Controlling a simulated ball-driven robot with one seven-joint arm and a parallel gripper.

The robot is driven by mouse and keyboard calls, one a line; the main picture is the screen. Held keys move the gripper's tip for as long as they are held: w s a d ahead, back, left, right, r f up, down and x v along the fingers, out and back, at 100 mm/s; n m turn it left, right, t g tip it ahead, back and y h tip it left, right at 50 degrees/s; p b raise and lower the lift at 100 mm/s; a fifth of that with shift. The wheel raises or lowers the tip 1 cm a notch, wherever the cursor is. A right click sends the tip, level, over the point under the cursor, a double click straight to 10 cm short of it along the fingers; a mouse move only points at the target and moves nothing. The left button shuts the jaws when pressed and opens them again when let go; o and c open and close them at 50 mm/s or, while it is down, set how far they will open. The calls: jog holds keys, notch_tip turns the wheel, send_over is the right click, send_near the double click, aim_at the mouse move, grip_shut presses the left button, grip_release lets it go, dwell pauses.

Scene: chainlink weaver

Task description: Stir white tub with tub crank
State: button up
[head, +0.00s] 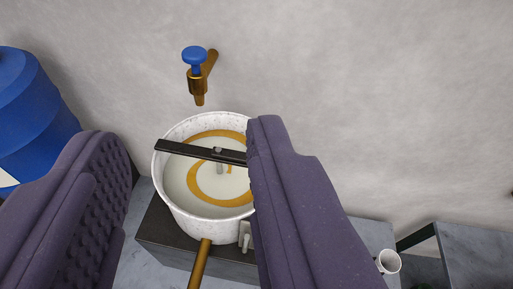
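The white tub (183,215) stands upright in the middle left, on a dark block. It holds pale liquid with an orange-yellow swirl. A black bar (185,150) lies across its top, with a grey pin at its middle; it looks like the tub crank. My gripper (185,132) is open, its purple padded fingers wide apart. The left finger is left of the tub, with a gap. The right finger overlaps the tub's right side and hides the bar's right end; I cannot tell whether they touch. Nothing is seen held between the fingers.
A brass tap with a blue knob (194,58) juts from the grey wall above the tub. A blue barrel (35,115) stands at the left. A brass rod (199,265) shows below the tub. A white mug (388,262) and a grey table (475,255) are at lower right.

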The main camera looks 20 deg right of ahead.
jog(key=shift+o, duration=0.7)
jog(key=w+d+n+g+p, duration=0.1)
jog(key=w+g+p, duration=0.1)
jog(key=w+p, duration=0.5)
jog(key=shift+w+f+g, duration=0.3)
jog(key=shift+w, duration=0.2)
jog(key=w+d+f+n+g+p, duration=0.3)
jog(key=w+d+f+g+p, duration=0.45)
jog(key=p, duration=0.85)
jog(key=w+f+p, duration=0.1)
jog(key=f+p, duration=0.1)
jog(key=f, duration=0.2)
jog(key=w+f+y+p, duration=0.1)
jog(key=f+p, duration=0.2)
jog(key=f, duration=0.2)
jog(key=w+f+n+y+p, duration=0.1)
jog(key=w+f+p, duration=0.1)
jog(key=f, duration=0.3)
jog(key=shift+f+g+p, duration=0.25)
jog(key=shift+g+p, duration=0.1)
jog(key=shift+p, duration=0.35)
grip_shut()
